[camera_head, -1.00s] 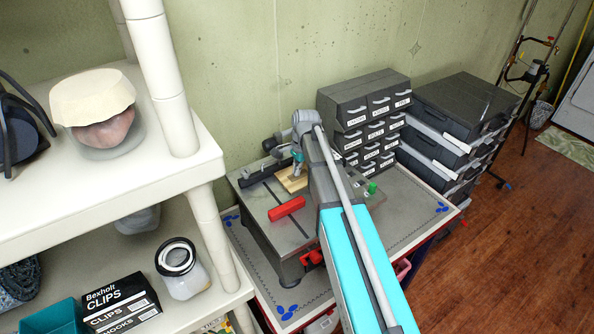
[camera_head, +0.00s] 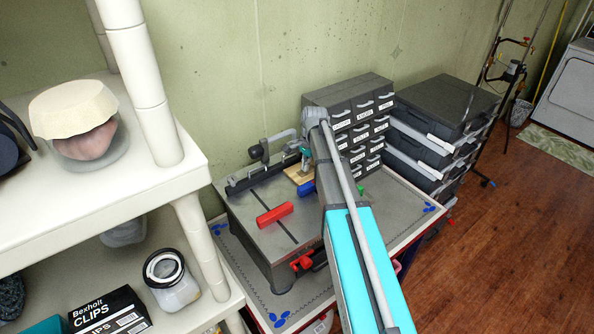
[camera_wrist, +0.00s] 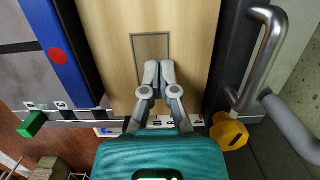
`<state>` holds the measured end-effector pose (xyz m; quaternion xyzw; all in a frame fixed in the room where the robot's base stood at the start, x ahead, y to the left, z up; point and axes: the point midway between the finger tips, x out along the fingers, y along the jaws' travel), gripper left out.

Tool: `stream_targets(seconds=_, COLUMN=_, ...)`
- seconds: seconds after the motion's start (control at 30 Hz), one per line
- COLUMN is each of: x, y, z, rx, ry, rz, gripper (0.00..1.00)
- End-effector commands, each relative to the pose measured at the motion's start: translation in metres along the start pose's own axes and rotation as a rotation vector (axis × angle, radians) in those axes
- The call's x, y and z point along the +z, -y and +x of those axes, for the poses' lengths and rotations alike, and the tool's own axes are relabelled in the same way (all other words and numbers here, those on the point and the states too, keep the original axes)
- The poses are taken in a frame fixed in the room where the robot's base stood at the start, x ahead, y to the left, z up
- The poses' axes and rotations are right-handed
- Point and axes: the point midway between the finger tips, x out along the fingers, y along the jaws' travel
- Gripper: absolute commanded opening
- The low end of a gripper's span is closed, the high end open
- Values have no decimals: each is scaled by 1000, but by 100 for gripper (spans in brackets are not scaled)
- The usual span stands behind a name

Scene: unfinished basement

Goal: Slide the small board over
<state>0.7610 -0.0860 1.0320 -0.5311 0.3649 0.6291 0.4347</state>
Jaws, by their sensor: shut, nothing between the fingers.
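The small board (camera_head: 297,175) is a light wooden piece lying flat on the grey machine table (camera_head: 245,235). In the wrist view the board (camera_wrist: 115,60) fills the upper middle, with a grey rectangular patch (camera_wrist: 150,46) on its face. My gripper (camera_wrist: 158,72) is shut and empty, its fingertips together over the lower part of that patch. I cannot tell whether they touch the board. In the head view my gripper (camera_head: 304,165) is at the board, partly hidden by my arm.
A black fence (camera_wrist: 228,60) with a metal handle (camera_wrist: 265,50) runs along the board's right side in the wrist view. A red bar (camera_head: 274,214) and a blue block (camera_head: 307,188) sit near the board. Drawer cabinets (camera_head: 350,115) stand behind; a white shelf (camera_head: 175,185) is at left.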

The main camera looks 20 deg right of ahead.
Motion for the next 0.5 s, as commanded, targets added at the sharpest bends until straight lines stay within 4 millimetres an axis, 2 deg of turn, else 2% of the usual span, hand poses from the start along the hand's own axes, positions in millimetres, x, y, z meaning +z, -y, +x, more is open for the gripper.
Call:
stream_targets(seconds=0.3, x=-4, y=0, z=1, rx=-1, ry=-9, rz=2, gripper=0)
stream_targets(seconds=0.5, x=-1, y=1, z=-10, rx=-2, ry=-8, rz=2, gripper=0)
